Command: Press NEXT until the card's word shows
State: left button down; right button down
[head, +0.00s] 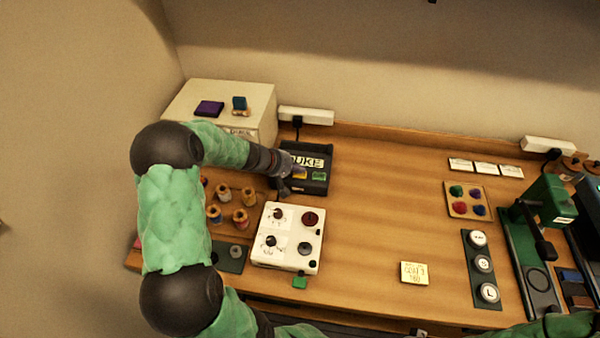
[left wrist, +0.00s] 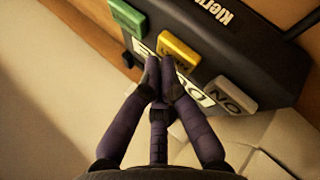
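A dark label device (head: 318,187) stands at the back left of the table. Its white display (head: 311,162) shows letters ending in "UKE"; my arm is close to its left edge. A yellow button (head: 300,173) and a green button (head: 319,176) show below it. In the left wrist view the device has green (left wrist: 127,17), yellow (left wrist: 179,48) and grey "NO" (left wrist: 229,95) buttons. My left gripper (left wrist: 161,70) is shut and empty, its fingertips together over the display beside the yellow button; contact is unclear. A pale yellow card (head: 414,272) has writing too small to read surely. My right gripper is out of view.
A white knob box (head: 288,237) and several thread spools (head: 240,216) are in front of the device. A cream box (head: 220,105) stands behind on the left. A button strip (head: 481,268) and a green machine (head: 550,200) are at right. The middle table is clear.

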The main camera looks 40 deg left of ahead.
aim_at(298, 174)
pick_arm(q)
jog(key=shift+r, duration=0.65)
jog(key=shift+p, duration=0.3)
jog(key=shift+r+p, duration=1.65)
jog(key=shift+r, duration=0.9)
dwell(0.7)
